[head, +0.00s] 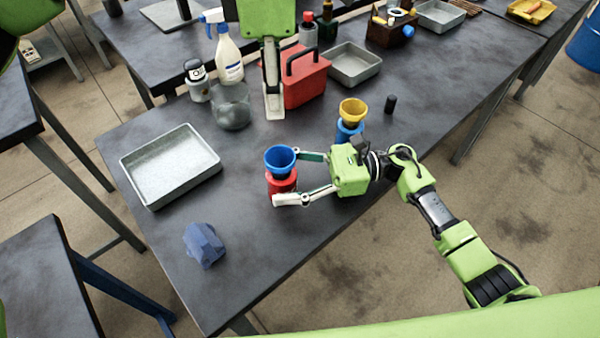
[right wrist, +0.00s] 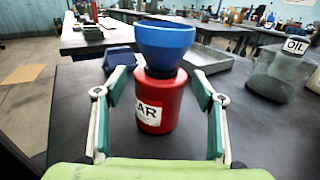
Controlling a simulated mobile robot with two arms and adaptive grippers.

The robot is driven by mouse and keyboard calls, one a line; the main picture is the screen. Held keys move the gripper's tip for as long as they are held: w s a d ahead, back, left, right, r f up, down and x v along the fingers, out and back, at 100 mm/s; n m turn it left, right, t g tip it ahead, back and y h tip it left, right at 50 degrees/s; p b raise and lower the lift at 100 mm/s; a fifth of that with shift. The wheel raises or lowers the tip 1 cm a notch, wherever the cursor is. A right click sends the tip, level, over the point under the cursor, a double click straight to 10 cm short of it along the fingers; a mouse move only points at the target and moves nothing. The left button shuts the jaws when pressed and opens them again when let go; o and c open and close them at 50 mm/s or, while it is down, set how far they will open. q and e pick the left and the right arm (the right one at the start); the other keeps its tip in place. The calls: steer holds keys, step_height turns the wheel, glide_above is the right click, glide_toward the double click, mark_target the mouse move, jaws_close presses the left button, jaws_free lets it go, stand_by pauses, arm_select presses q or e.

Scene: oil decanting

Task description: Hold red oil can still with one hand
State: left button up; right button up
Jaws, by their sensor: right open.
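A small red can (head: 282,184) with a blue funnel (head: 280,157) on top stands upright on the dark table. In the right wrist view, the red can (right wrist: 160,103) has a white label with "AR" legible, and the blue funnel (right wrist: 165,40) sits on its neck. My right gripper (head: 288,178) is open, with one finger on each side of the can; gaps show between fingers and can in the wrist view. My left gripper (head: 272,92) is above the table's back, in front of a red box with a black handle (head: 308,85). Its fingers are seen edge-on.
A blue can with a yellow funnel (head: 352,110) stands behind my right gripper. A clear oil container (head: 231,108), spray bottle (head: 229,62) and another tray (head: 354,72) stand farther back.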

steer(key=shift+a, duration=0.2)
steer(key=c, duration=1.5)
